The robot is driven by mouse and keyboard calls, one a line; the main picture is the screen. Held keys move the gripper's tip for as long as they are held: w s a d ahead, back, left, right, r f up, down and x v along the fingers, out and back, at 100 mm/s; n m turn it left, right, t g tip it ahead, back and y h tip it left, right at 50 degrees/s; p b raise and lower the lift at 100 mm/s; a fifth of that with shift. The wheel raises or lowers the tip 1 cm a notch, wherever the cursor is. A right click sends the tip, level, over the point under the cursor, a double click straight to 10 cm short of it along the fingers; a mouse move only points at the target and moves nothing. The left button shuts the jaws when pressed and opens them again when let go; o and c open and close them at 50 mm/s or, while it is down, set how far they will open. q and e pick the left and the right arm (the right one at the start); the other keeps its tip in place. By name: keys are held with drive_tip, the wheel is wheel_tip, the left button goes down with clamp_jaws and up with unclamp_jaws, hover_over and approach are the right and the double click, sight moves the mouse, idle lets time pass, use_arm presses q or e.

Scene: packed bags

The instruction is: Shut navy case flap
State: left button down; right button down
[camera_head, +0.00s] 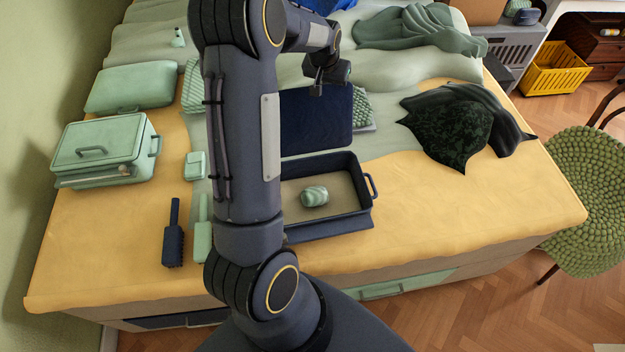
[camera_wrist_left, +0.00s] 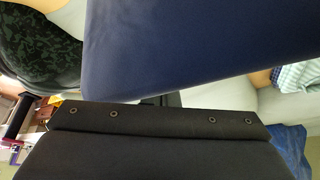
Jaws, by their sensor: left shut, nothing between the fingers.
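The navy case (camera_head: 368,205) lies open on the bed, its tray holding a rolled pale-green striped item (camera_head: 314,195). Its navy flap (camera_head: 318,120) is raised at the far side of the tray, partly hidden by my arm. My left gripper (camera_head: 317,88) is shut and empty at the flap's top edge; I cannot tell whether it touches. In the left wrist view the flap (camera_wrist_left: 200,45) fills much of the upper picture, close to the gripper. My right gripper is not in view.
A dark patterned garment (camera_head: 440,125) lies right of the case. A green case (camera_head: 105,150), a navy brush (camera_head: 173,240) and a green brush (camera_head: 203,240) lie on the left. The yellow blanket (camera_head: 490,200) is clear at the right front. A green chair (camera_head: 580,190) stands beside the bed.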

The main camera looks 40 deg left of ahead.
use_arm(q)
drive_tip(key=shift+d, duration=0.1)
idle(0.4)
drive_tip(key=shift+s+d+f+b, duration=0.1)
drive_tip(key=shift+s+d+b, duration=0.25)
drive_tip(key=shift+s+d, duration=0.7)
drive_tip(key=shift+s+d+f+b, duration=0.1)
drive_tip(key=shift+s+d+b, duration=0.2)
drive_tip(key=shift+s+d, duration=0.75)
drive_tip(key=s+d, duration=0.1)
drive_tip(key=d, duration=0.1)
drive_tip(key=s+d, duration=0.1)
drive_tip(key=d, duration=0.1)
drive_tip(key=shift+s+d+b, duration=0.2)
drive_tip(key=shift+b, duration=0.1)
drive_tip(key=shift+r, duration=0.1)
drive_tip(key=p, duration=0.5)
approach(334, 102)
drive_tip(key=shift+w+d+f, duration=0.2)
drive_tip(key=shift+d+f, duration=0.05)
drive_tip(key=shift+d, duration=0.45)
drive_tip(key=shift+w+d+f, duration=0.2)
drive_tip(key=shift+d+f, duration=0.05)
drive_tip(key=shift+d, duration=0.4)
